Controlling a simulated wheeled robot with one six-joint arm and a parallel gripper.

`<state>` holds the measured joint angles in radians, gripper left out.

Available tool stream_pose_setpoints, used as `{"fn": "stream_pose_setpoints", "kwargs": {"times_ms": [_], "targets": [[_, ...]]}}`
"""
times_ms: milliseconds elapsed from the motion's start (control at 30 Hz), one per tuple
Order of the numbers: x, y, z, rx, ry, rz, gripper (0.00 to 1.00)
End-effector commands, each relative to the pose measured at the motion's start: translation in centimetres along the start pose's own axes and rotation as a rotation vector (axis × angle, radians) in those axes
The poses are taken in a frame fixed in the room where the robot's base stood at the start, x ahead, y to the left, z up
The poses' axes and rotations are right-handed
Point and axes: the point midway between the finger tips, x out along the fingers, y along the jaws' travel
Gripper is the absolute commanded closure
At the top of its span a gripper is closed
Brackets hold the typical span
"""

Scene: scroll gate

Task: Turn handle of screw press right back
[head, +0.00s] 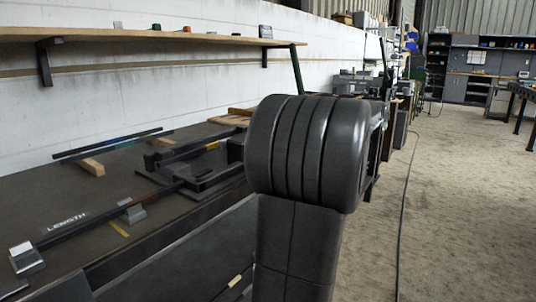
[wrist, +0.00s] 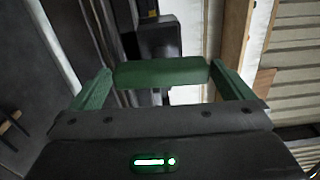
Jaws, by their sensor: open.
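My gripper (wrist: 160,70) is open in the wrist view, with one green finger at each side. A short green bar (wrist: 160,73) lies crosswise between the fingertips; I cannot tell whether it is the handle of the screw press or whether the fingers touch it. A dark block on a dark upright (wrist: 158,38) shows beyond it, possibly part of the press. In the head view my thick dark arm hides most of that area. Two slim green uprights rise behind it, one left (head: 297,69) and one right (head: 383,53), probably my fingers. No press is clearly seen there.
A dark workbench (head: 80,190) runs along the left wall, holding bars, wooden blocks and a dark frame (head: 205,165). A wooden shelf (head: 130,37) hangs above it. Open concrete floor (head: 460,190) lies to the right, with a cable (head: 402,210) along it.

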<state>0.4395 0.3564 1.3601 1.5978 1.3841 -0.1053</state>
Motion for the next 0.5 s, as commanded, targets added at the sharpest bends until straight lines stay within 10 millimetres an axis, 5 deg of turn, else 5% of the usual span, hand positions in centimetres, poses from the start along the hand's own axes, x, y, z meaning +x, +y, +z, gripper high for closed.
{"fn": "stream_pose_setpoints", "kwargs": {"times_ms": [500], "targets": [[-10.3,-0.1,-0.1,0.001,0.004,0.001,0.00]]}}
